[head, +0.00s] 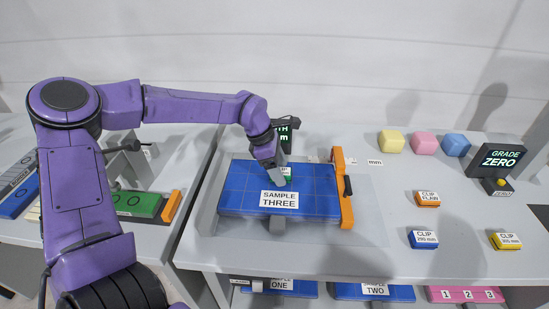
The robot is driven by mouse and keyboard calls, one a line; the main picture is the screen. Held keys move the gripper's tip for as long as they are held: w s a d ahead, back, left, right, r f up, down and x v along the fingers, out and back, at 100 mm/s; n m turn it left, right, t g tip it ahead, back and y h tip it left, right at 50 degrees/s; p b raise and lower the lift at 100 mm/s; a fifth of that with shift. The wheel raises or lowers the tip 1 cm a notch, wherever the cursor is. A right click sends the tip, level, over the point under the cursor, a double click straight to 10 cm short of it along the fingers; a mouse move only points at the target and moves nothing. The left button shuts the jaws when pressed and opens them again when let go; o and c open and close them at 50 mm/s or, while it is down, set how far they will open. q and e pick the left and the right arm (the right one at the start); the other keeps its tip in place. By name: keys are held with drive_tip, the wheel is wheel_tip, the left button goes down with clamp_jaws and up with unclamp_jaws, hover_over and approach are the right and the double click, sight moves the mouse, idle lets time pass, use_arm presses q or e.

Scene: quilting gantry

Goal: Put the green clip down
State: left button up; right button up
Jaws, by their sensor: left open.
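The green clip (288,179) shows as a small green patch with a pale label on the blue panel labelled SAMPLE THREE (235,196). My left gripper (284,173) reaches down over the clip and hides most of it. The gripper is open, with its fingers at the clip. I cannot tell whether the fingers touch it. My right gripper is not in view.
An orange clamp bar (345,215) stands at the panel's right end. Orange (427,199), blue (423,239) and yellow (505,241) clips lie to the right, below coloured blocks (424,143) and a GRADE ZERO display (498,158). Bare table lies between them.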

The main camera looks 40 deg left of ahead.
use_arm(q)
drive_tip(key=b+v, duration=0.1)
drive_tip(key=v, duration=1)
drive_tip(key=shift+r, duration=0.2)
drive_tip(key=shift+s, duration=0.1)
